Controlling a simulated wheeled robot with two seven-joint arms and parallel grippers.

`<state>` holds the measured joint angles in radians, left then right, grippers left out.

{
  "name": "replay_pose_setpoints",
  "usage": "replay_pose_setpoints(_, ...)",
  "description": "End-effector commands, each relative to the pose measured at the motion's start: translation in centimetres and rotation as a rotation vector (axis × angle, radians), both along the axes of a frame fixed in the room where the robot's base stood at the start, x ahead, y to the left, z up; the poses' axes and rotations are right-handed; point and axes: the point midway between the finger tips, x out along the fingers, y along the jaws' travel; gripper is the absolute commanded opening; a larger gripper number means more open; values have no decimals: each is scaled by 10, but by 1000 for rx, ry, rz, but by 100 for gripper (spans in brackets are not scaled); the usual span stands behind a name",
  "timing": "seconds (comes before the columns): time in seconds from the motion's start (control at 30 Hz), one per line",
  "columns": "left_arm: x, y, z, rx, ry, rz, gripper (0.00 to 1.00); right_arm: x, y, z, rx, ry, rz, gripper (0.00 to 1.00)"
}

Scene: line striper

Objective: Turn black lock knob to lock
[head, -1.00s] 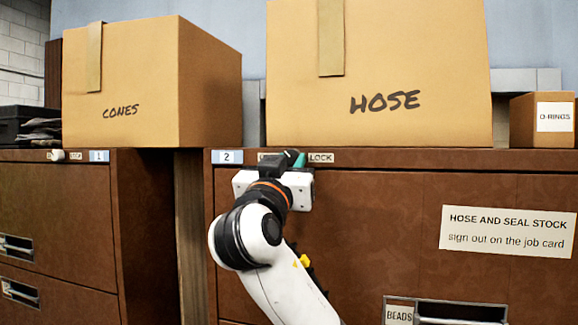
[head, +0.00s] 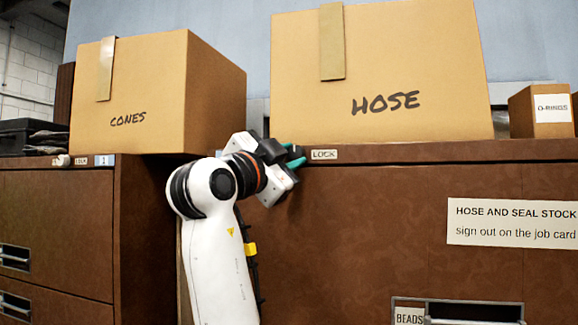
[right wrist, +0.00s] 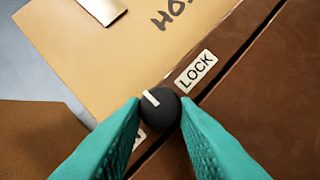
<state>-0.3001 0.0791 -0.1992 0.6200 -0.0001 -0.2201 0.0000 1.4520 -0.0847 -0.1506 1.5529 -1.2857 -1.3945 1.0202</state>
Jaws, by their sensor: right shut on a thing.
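The black lock knob (right wrist: 160,108) sits on the top rail of the brown cabinet, between the teal fingertips of my right gripper (right wrist: 160,122). The gripper is shut on the knob's sides. The knob's white pointer line lies to the upper left in the right wrist view, not straight at the LOCK label (right wrist: 194,72). The LOCK label also shows in the head view (head: 324,155), just right of the right gripper (head: 294,158). In the head view the knob is hidden by the gripper. A second label beside the knob is mostly covered by the fingers. My left gripper is not in view.
A large HOSE box (head: 380,75) stands on the cabinet top just above the knob. A CONES box (head: 135,95) stands on the left cabinet, and a small O-RINGS box (head: 540,110) is at the right. The cabinet front (head: 370,220) is clear right of my arm.

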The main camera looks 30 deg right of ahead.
Motion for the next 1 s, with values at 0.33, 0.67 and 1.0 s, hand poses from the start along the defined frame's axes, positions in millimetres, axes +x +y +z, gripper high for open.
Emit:
replay_pose_setpoints(0.33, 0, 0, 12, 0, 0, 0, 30, 2, 2, 6, 214, -248, 1, 4)
replay_pose_setpoints(0.67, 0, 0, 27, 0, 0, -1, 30, 2, 2, 9, 388, -453, 0, 4)
replay_pose_setpoints(1.0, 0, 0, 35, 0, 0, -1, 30, 2, 2, 8, 488, -569, 0, 4)
